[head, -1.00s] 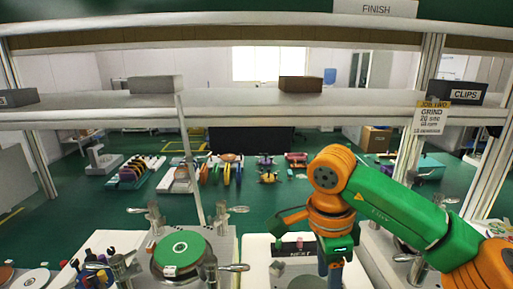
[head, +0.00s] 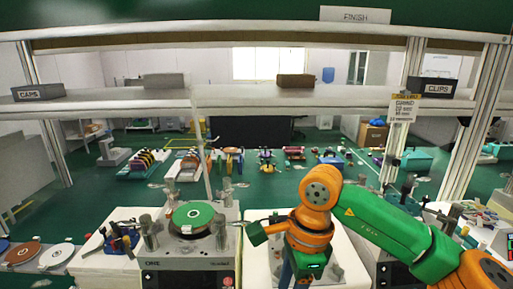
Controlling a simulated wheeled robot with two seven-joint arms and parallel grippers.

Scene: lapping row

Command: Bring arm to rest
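My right arm (head: 385,222), orange and green, comes in from the lower right in the head view. It bends at an orange joint (head: 320,192), and its lower part hangs down over the white-topped stand right of the lapping machine. An orange and green part sticks out to the left from it, close to the machine's right side. I cannot make out the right gripper's fingertips or whether they hold anything. My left arm and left gripper are not in view.
The lapping machine (head: 180,262) carries a green disc (head: 193,215) among metal posts. A shelf (head: 250,100) crosses above, with CAPS (head: 38,92) and CLIPS (head: 432,88) bins. Upright posts stand at the sides. Discs (head: 55,254) lie at lower left. Green floor lies beyond.

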